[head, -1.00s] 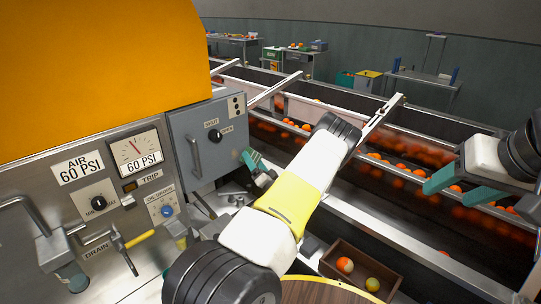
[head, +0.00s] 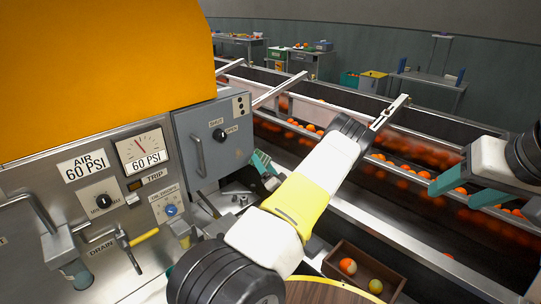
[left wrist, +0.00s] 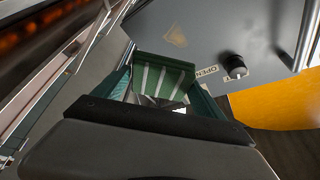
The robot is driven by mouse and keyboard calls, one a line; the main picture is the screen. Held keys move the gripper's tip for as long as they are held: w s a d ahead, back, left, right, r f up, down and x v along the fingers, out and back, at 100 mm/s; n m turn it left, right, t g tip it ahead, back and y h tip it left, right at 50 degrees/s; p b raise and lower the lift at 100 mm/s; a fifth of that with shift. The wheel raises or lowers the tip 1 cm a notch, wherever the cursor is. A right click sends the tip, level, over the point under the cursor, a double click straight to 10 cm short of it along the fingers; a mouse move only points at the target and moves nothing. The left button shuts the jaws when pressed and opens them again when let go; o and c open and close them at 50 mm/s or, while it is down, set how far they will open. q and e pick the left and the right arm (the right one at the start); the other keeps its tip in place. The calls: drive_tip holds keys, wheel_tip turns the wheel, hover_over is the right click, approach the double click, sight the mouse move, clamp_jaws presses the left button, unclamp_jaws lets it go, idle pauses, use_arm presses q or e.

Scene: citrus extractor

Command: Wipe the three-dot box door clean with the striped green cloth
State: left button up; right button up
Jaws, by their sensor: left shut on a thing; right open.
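The three-dot box door (head: 222,160) is a grey panel with a handle, a knob between SHUT and OPEN labels, and a three-dot plate at its upper right. It also shows in the left wrist view (left wrist: 205,30), with a tan smudge on it. My left gripper (left wrist: 160,95) is shut on the striped green cloth (left wrist: 165,75), which spreads out beyond the fingertips near the door; whether it touches cannot be told. In the head view my left gripper (head: 262,164) is beside the door's lower right edge, its cloth not distinguishable. My right gripper (head: 470,188) is open and empty at the right.
A grey machine panel (head: 80,205) with gauge, valves and levers stands left of the door, under an orange housing (head: 100,70). Conveyor channels with oranges (head: 420,165) run behind my arms. A brown box (head: 365,262) with two fruits sits at the front, beside a round wooden top (head: 325,292).

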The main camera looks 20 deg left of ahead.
use_arm(q)
drive_tip(key=shift+a, duration=0.1)
approach(244, 150)
drive_tip(key=shift+w+d+x, duration=0.15)
drive_tip(key=shift+x, duration=0.9)
drive_tip(key=shift+w+d+x, duration=0.1)
drive_tip(key=shift+d+x, duration=0.05)
drive_tip(key=shift+x, duration=0.9)
drive_tip(key=shift+w+a+r, duration=0.1)
drive_tip(key=shift+w+a, duration=0.1)
drive_tip(key=shift+a, duration=0.3)
drive_tip(key=shift+w+a+r, duration=0.1)
drive_tip(key=shift+w+a, duration=0.1)
drive_tip(key=shift+a, duration=0.25)
drive_tip(key=shift+s+a, duration=0.35)
drive_tip(key=shift+s, duration=0.6)
drive_tip(key=shift+s+a, duration=0.3)
drive_tip(key=shift+s, duration=0.65)
drive_tip(key=shift+w+a, duration=0.1)
drive_tip(key=shift+a, duration=0.05)
drive_tip(key=shift+w+d+r, duration=0.1)
drive_tip(key=shift+w+d, duration=0.15)
drive_tip(key=shift+w, duration=0.55)
drive_tip(key=shift+w+d, duration=0.3)
drive_tip(key=shift+w, duration=0.8)
drive_tip(key=shift+c, duration=0.7)
